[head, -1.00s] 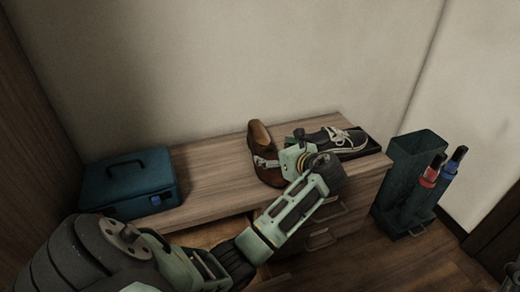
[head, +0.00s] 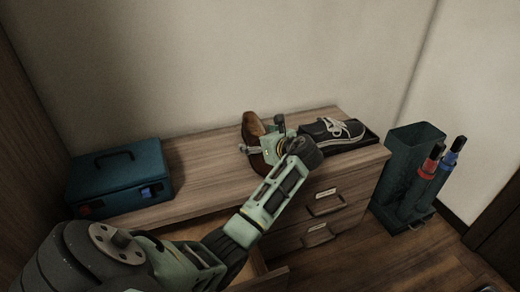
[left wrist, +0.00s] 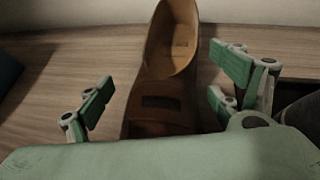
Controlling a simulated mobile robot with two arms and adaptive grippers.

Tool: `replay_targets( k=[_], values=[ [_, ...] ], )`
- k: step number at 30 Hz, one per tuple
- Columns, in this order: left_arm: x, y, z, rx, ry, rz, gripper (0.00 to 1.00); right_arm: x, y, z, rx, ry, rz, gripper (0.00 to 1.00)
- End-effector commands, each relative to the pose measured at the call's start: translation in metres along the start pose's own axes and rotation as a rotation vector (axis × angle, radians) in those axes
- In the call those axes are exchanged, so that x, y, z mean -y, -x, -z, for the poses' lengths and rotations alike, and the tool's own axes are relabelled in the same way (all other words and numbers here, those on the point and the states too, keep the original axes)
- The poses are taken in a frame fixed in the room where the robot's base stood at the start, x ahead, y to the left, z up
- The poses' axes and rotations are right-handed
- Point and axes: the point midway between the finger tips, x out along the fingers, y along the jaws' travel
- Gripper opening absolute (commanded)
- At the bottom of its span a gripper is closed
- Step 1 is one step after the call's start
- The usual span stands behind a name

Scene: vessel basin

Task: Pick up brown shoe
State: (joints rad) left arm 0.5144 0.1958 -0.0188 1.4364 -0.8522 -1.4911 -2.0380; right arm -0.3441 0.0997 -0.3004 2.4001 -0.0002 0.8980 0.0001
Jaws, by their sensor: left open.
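The brown shoe (head: 252,126) stands on the wooden cabinet top, partly hidden behind my left gripper (head: 262,146) in the head view. In the left wrist view the brown shoe (left wrist: 173,85) lies between the spread fingers of my left gripper (left wrist: 165,88), with its open collar pointing away. The fingers stand apart on either side of the shoe, and no grip on it shows. The shoe's near end is hidden by the gripper body. My right gripper is not in view.
A dark sneaker with white laces (head: 330,131) sits on a black tray (head: 371,136) just right of the brown shoe. A teal case (head: 120,180) stands at the cabinet's left. A drawer below is open. A dark green bin (head: 404,170) stands on the floor at right.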

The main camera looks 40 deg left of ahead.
Motion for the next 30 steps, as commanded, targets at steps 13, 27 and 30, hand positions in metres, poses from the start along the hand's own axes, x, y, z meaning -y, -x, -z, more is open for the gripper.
replay_targets(
  k=[13,27,30],
  values=[
    [-0.0006,0.0003,-0.0001,-0.001,0.0,-0.002,0.58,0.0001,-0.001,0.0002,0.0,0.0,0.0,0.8],
    [-0.0016,-0.0004,-0.0005,0.0,-0.001,-0.005,0.23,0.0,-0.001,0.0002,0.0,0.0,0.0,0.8],
    [-0.0017,-0.0005,-0.0003,0.0,-0.002,-0.005,0.23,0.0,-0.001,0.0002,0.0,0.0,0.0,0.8]
  ],
)
